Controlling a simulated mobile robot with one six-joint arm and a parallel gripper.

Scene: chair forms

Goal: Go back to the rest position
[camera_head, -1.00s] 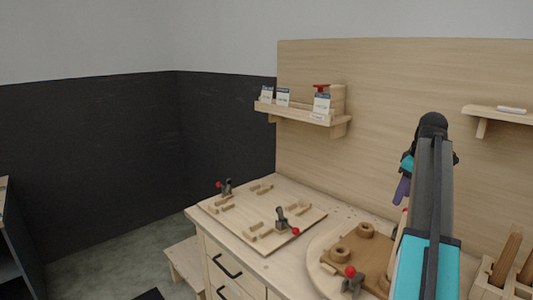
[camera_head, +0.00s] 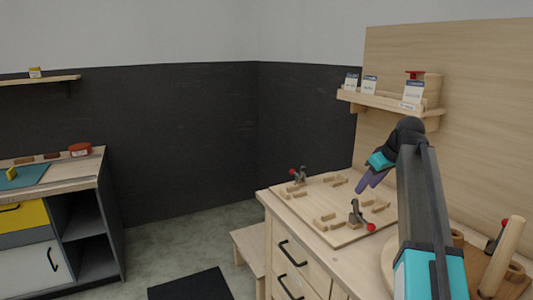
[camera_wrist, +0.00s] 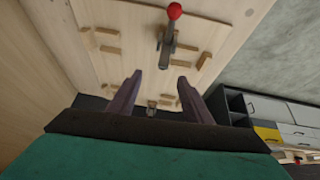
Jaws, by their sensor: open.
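My gripper (camera_head: 368,184) is at the end of my raised arm, over the right part of the wooden workbench (camera_head: 262,196). In the wrist view its two purple fingers (camera_wrist: 160,92) stand apart with nothing between them. Beyond the fingers lies a light wooden fixture board (camera_head: 334,236) with small wooden blocks and two red-knobbed clamps. One clamp (camera_head: 361,218) is near the board's front edge, and the other (camera_head: 298,176) is at its back left. The gripper looks clear of the board.
A wall shelf (camera_head: 385,103) with small cards is above the bench. Wooden pegs (camera_head: 502,255) stand at the lower right beside my arm. A second cabinet (camera_head: 108,215) is at the left. A dark mat (camera_head: 190,285) lies on open floor between them.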

